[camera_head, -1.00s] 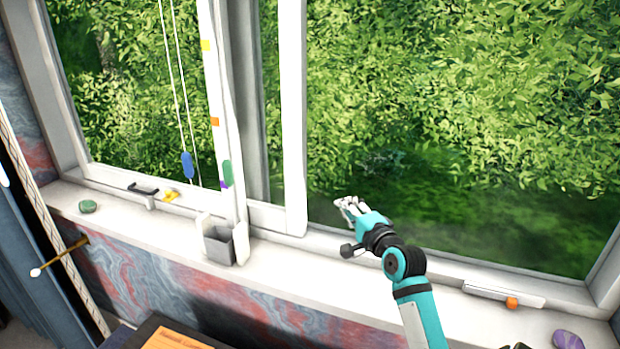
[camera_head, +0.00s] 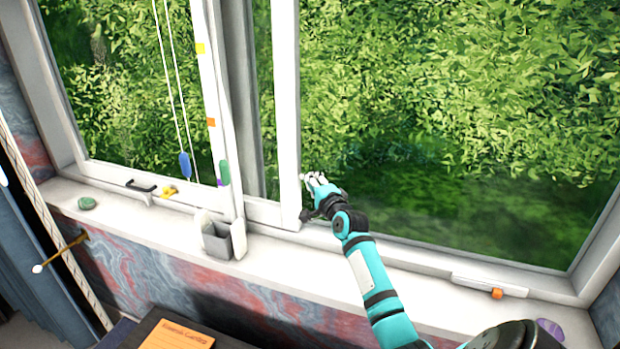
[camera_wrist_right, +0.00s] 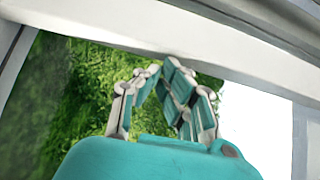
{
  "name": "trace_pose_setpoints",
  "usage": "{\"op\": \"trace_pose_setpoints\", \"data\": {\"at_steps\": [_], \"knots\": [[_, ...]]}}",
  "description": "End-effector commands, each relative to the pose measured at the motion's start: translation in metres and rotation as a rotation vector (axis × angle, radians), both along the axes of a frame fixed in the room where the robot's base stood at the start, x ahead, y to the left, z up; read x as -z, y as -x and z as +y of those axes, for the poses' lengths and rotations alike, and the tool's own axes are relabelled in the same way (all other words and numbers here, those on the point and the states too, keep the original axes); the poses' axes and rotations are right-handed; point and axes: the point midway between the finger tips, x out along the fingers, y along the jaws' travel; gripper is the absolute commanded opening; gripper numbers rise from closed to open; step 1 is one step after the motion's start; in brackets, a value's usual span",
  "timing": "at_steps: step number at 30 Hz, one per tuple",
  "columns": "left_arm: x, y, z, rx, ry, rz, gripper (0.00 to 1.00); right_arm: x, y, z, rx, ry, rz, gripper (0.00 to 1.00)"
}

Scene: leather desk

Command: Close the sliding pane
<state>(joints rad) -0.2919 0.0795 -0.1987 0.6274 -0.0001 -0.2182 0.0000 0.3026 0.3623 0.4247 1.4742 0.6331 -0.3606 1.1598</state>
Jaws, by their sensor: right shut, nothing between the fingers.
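The sliding pane (camera_head: 287,120) shows as a white upright frame edge left of the window's middle. To its right, the opening or clear glass shows green foliage; I cannot tell which. My right gripper (camera_head: 312,178) is shut and empty, close to the right side of the pane's upright edge, near its lower end. A small gap seems to show between them, but I cannot be sure about contact. In the right wrist view the fingers (camera_wrist_right: 158,70) come together below a pale frame bar (camera_wrist_right: 200,40); I cannot tell which bar it is. My left gripper is out of view.
The white sill (camera_head: 140,218) runs below the window. On it are a grey box (camera_head: 217,242), a green stone (camera_head: 87,203) and, at right, an orange block (camera_head: 497,293) and a purple stone (camera_head: 550,328). A blue cord pull (camera_head: 184,165) hangs at left.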

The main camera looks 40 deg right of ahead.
Motion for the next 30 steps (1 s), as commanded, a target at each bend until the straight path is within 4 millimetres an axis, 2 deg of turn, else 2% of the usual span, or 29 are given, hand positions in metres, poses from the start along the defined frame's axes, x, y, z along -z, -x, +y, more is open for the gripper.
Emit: {"op": "trace_pose_setpoints", "data": {"at_steps": [10,14,17,27,30], "knots": [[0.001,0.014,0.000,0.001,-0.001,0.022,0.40,0.000,-0.001,0.001,0.000,0.000,-0.001,0.00],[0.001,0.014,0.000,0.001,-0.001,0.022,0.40,-0.001,-0.010,0.005,-0.001,-0.003,-0.002,0.00],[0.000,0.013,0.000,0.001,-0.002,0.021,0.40,-0.001,-0.025,0.014,-0.004,-0.006,-0.002,0.00],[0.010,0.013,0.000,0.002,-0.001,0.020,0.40,0.003,-0.098,0.056,-0.012,-0.008,0.003,0.00],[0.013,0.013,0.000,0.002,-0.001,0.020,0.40,0.003,-0.112,0.063,-0.012,-0.006,0.003,0.00]]}}
